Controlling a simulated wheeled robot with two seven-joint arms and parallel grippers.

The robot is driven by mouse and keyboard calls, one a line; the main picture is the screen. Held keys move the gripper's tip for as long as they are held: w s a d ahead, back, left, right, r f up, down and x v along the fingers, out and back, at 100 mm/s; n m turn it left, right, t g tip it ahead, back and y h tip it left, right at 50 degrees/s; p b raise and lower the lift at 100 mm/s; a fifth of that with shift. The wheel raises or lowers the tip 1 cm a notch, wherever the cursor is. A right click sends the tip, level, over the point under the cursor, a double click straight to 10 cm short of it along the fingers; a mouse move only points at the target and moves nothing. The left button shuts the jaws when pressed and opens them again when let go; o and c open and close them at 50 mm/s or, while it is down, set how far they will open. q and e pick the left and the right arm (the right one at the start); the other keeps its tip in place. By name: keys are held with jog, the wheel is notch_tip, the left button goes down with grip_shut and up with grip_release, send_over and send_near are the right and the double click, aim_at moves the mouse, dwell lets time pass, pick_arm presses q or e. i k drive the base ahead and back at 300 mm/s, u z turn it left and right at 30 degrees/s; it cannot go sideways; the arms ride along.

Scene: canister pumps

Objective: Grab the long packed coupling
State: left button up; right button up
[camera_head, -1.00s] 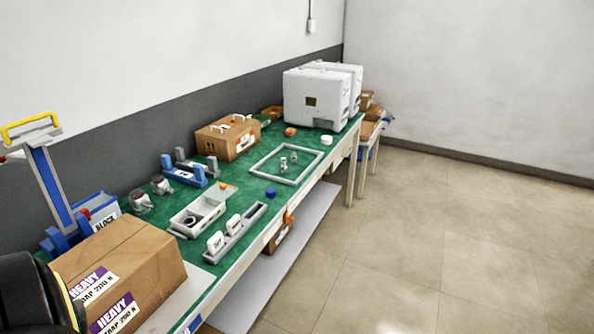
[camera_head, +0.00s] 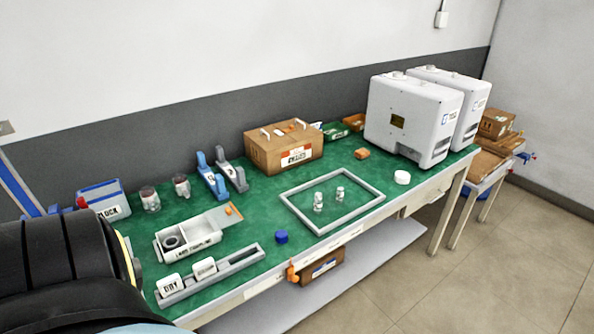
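A white open tray (camera_head: 204,238) stands on the green bench top left of the middle. Its front label seems to end in "COUPLING"; the first word is too small to read surely. A dark grey ring-shaped part (camera_head: 171,242) sits in its left end. I cannot tell whether this is the long packed coupling. Two small pale metal fittings (camera_head: 318,201) stand upright inside a grey rectangular frame (camera_head: 370,213) to the right. Neither of my grippers is in view. A large black rounded part at the lower left looks like my own arm.
In front is a grey slotted rack (camera_head: 240,263) with white cards, one reading DRY. Behind are glass jars (camera_head: 150,199), blue and grey brackets (camera_head: 212,182) and a cardboard box (camera_head: 283,148). White machines (camera_head: 412,117) stand at the right. A blue cap (camera_head: 281,237) lies near the front edge.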

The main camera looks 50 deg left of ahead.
aim_at(317, 198)
jog(key=u, duration=1.05)
jog(key=i, duration=0.9)
jog(key=u, duration=1.05)
